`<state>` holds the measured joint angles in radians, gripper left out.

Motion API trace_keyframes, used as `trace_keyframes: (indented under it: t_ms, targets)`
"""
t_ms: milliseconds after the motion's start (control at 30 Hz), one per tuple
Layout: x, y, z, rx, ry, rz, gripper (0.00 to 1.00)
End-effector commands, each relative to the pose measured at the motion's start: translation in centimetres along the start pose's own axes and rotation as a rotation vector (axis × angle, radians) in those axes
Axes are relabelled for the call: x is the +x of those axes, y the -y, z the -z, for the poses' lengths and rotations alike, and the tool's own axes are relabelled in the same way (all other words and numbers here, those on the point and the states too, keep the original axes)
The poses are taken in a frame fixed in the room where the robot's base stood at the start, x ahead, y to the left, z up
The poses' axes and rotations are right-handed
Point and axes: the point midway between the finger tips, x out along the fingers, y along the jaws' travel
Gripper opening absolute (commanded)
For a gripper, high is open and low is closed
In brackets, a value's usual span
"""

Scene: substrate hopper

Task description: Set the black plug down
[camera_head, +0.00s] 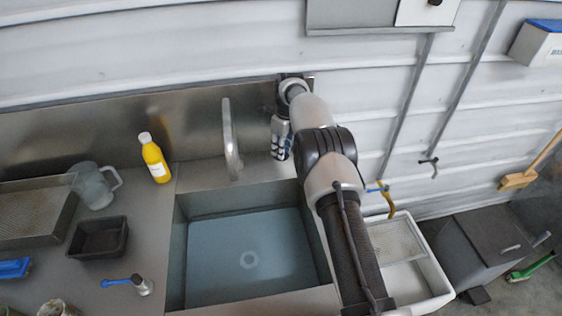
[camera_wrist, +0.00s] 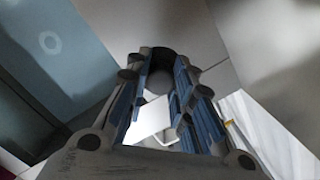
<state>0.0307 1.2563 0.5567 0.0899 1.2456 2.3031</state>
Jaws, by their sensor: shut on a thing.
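My gripper (camera_head: 281,153) points down above the back right corner of the sink (camera_head: 180,255), to the right of the tap (camera_head: 230,140). In the wrist view, its blue-padded fingers (camera_wrist: 160,72) are shut on the black plug (camera_wrist: 162,55), which shows as a dark rounded piece at the fingertips. The plug cannot be made out in the head view. I cannot tell whether it touches the surface below. The sink holds bluish water, and a pale ring (camera_head: 249,260) shows on its bottom.
A yellow bottle (camera_head: 155,160), a clear jug (camera_head: 95,188), a black tray (camera_head: 98,238) and a blue-handled tool (camera_head: 125,283) stand or lie on the left counter. A white basin (camera_head: 440,285) with a sieve (camera_head: 392,242) is right of the sink. Counter beside the yellow bottle is bare.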

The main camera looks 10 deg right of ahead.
Motion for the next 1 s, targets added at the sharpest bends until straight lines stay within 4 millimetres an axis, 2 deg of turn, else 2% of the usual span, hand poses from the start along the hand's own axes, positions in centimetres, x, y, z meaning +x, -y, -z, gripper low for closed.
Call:
trace_keyframes:
  t_ms: [300, 733, 767, 1000]
  targets:
    - [5.0, 0.0, 0.6, 0.000, -0.001, -0.001, 0.00]
    - [5.8, 0.0, 0.7, -0.001, -0.001, -0.001, 0.00]
    - [5.8, 0.0, 0.7, -0.001, -0.001, -0.001, 0.23]
    - [5.7, -0.1, 0.7, -0.001, -0.001, -0.001, 0.39]
